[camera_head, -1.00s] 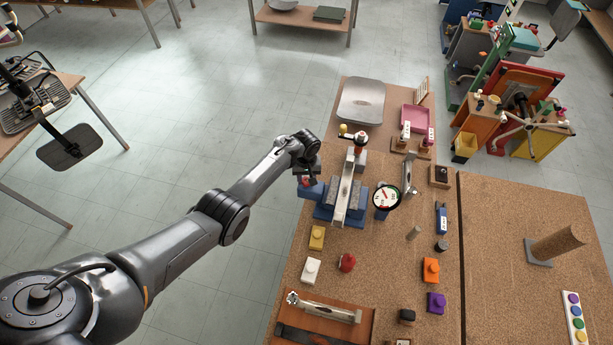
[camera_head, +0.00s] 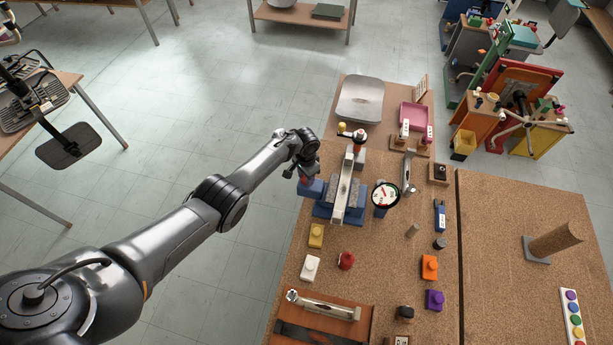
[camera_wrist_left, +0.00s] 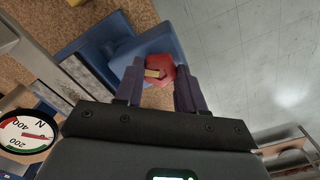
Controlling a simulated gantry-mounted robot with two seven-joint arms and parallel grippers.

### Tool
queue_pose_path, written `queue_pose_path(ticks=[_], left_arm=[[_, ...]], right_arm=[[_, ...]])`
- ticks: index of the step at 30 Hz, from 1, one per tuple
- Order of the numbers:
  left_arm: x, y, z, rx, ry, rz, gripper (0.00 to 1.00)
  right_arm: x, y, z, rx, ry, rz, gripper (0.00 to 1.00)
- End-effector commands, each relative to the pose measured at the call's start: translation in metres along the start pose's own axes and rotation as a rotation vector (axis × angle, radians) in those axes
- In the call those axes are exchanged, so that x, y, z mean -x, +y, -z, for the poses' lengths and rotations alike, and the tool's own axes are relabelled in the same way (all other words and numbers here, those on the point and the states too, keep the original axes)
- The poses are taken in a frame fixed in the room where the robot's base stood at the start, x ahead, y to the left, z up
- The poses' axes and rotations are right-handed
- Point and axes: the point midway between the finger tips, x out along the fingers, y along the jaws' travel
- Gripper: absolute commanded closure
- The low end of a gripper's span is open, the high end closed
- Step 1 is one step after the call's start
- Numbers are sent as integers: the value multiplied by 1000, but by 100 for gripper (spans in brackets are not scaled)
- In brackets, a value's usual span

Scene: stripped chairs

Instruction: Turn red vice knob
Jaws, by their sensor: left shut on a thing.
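The blue vice (camera_head: 325,212) stands on the corkboard-topped table, with a metal bar held across it. Its red knob (camera_wrist_left: 154,70) sits at the vice's end and shows between the fingers in the left wrist view. My left gripper (camera_wrist_left: 158,85) is shut on the red knob, one finger on each side. In the head view my left gripper (camera_head: 306,178) is at the left end of the vice, and the knob is mostly hidden by it. My right gripper is not in view.
A round dial gauge (camera_head: 385,194) stands right of the vice. The floor left of the table is clear.

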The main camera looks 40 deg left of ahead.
Motion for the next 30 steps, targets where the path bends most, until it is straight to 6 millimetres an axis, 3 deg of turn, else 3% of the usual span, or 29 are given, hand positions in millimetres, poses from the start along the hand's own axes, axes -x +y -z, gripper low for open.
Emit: queue_pose_path(ticks=[30], left_arm=[[-1,-6,-3,-901,-11,3,92]], right_arm=[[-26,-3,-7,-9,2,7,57]])
